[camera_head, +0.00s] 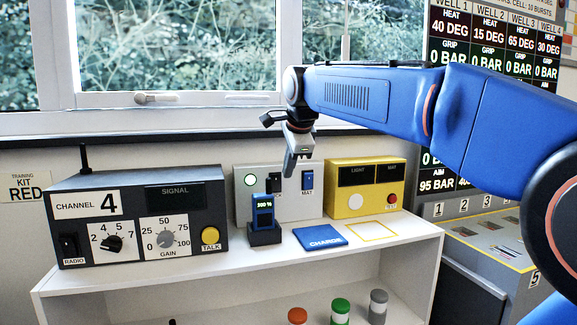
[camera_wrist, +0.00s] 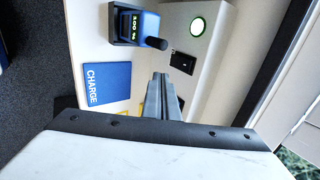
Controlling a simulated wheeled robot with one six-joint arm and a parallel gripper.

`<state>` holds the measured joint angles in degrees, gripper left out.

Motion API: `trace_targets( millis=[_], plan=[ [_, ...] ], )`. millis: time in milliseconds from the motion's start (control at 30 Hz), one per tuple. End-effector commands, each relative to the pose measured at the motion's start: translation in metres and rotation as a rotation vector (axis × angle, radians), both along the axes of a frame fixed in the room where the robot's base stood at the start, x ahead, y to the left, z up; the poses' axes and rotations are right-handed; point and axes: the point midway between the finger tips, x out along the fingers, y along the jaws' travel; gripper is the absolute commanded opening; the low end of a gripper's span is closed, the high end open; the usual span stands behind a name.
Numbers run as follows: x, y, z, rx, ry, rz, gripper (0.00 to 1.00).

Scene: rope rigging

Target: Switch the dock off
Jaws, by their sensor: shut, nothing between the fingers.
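A pale panel (camera_head: 296,206) stands on the shelf. It carries a lit green lamp (camera_head: 250,180), also in the wrist view (camera_wrist: 198,25), a dark switch (camera_head: 273,183) and a blue switch (camera_head: 308,180) marked MAT. In the wrist view the dark switch (camera_wrist: 183,62) lies just beyond my fingertips; its label and rocker position are unclear. A blue handset (camera_head: 263,213) with a lit percentage readout stands in a black dock (camera_head: 264,237) before the panel. My gripper (camera_head: 289,172) is shut and empty, pointing down in front of the panel between the two switches; it also shows in the wrist view (camera_wrist: 161,80).
A blue CHARGE mat (camera_head: 320,238) lies right of the dock, with a yellow-outlined square (camera_head: 371,231) beyond. A yellow box (camera_head: 364,202) stands right, a dark radio (camera_head: 137,227) left. Several coloured-lid jars stand below; the green one (camera_head: 340,308) is central.

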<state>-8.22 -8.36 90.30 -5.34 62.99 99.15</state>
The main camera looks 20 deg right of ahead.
Motion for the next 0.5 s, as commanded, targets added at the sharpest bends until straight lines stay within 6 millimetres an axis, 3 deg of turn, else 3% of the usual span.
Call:
trace_targets(
  millis=[300, 500],
  plan=[
    [0.033, 0.0, -0.048, 0.0, 0.002, 0.0, 0.0],
    [0.058, 0.0, -0.062, 0.0, 0.001, 0.0, 0.0]
  ],
)
